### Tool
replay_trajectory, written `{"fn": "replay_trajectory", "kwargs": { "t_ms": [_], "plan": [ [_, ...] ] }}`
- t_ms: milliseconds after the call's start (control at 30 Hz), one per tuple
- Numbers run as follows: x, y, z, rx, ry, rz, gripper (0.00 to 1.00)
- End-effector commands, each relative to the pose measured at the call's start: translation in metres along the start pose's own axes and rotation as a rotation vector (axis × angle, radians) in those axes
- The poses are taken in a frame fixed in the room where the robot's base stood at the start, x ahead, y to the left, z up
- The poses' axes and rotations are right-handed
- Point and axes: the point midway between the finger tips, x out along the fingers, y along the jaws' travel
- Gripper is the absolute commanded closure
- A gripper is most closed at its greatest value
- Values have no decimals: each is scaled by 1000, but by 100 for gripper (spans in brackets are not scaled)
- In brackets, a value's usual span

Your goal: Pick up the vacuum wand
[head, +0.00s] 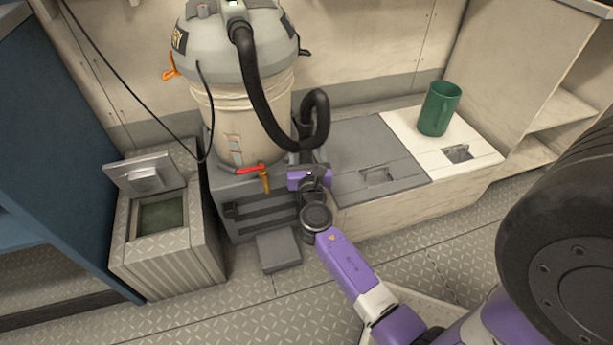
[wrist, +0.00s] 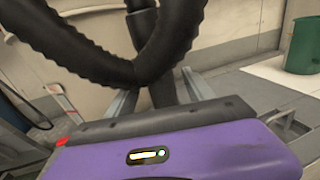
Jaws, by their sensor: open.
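The vacuum (head: 240,90) is a grey-topped, cream bucket machine with a thick black hose (head: 257,85) that loops at its right side. The black vacuum wand (wrist: 162,92) stands roughly upright in the wrist view, partly behind the hose loop. My gripper (head: 309,176) is at the vacuum's lower right, just under the loop. In the wrist view its two grey fingers stand apart, one on each side of the wand. I cannot tell whether either finger touches it. The wand's lower end is hidden by my gripper.
A green mug (head: 438,108) stands on the white lid (head: 475,160) of the bench to the right. An open ribbed bin (head: 165,250) stands at left. Red and amber handles (head: 264,176) jut out below the vacuum. The patterned floor (head: 270,315) in front is largely clear.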

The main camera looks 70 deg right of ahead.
Motion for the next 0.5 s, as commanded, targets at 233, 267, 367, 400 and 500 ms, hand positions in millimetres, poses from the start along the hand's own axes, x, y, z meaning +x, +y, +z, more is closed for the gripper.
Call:
{"fn": "replay_trajectory", "kwargs": {
  "t_ms": [233, 267, 367, 400, 500],
  "plan": [
    [36, -1, -5, 2, -1, 0, 39],
    [38, -2, -5, 2, 0, 0, 39],
    [44, -2, -4, 3, 0, 0, 39],
    [45, -2, -4, 2, 0, 0, 39],
    [45, -1, -4, 2, 0, 1, 39]
  ]
}}
